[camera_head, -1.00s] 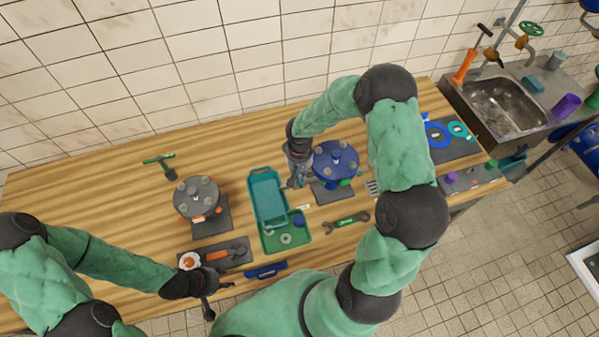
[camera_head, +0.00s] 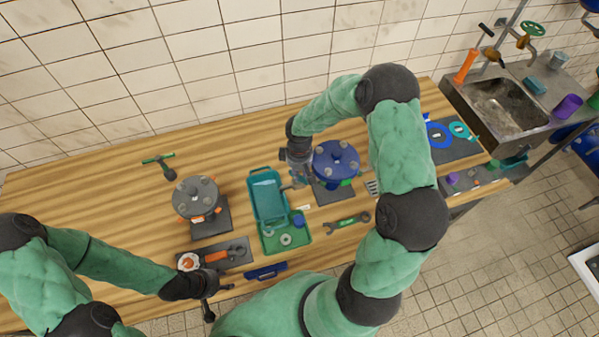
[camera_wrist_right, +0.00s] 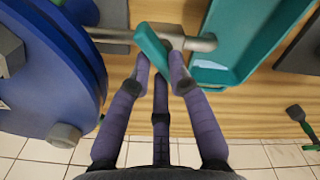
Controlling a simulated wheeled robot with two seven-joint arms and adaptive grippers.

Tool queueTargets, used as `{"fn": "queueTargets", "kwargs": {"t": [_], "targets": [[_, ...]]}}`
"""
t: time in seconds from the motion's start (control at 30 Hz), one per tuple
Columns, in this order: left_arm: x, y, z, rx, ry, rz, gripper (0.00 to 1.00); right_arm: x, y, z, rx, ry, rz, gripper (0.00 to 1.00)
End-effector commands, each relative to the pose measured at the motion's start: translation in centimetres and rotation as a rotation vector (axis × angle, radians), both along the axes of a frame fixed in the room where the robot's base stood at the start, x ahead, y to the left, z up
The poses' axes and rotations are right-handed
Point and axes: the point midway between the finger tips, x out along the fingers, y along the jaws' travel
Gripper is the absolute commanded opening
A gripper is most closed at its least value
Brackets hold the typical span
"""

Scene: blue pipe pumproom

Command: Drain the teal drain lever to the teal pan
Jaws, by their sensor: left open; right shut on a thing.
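The teal drain lever (camera_wrist_right: 151,48) sits on a grey drain pipe (camera_wrist_right: 200,43) beside the blue flanged unit (camera_head: 336,161). My right gripper (camera_wrist_right: 160,62) is shut on the lever, with the fingers around its lower end. In the head view the right gripper (camera_head: 297,180) is left of the blue unit and mostly hides the lever. The teal pan (camera_head: 258,215) stands just left of it; the wrist view shows the pipe's end over the pan (camera_wrist_right: 218,76). A pale streak shows inside the pan. My left gripper (camera_head: 209,303) is open and empty at the table's front edge.
A grey flanged unit (camera_head: 196,197) stands left of the pan. A green tray (camera_head: 275,245) with small parts, a green wrench (camera_head: 346,222) and a dark tool mat (camera_head: 237,247) lie near the front. The back of the table is mostly clear.

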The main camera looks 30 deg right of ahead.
Motion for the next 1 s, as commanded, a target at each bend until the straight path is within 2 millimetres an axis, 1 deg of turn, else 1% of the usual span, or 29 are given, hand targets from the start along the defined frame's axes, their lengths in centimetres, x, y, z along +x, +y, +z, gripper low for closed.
{"fn": "queueTargets", "kwargs": {"t": [0.6,0.8,1.0], "targets": [[0.0,0.0,1.0,0.000,0.000,0.000,0.44,0.2,0.2,0.1,0.000,0.000,0.578,0.00],[0.0,0.0,1.5,0.000,0.000,0.000,0.44,0.2,0.2,0.1,0.000,0.000,0.734,0.00],[0.0,0.0,1.8,0.000,0.000,0.000,0.44,0.2,0.3,0.1,0.000,0.000,0.844,0.00]]}}
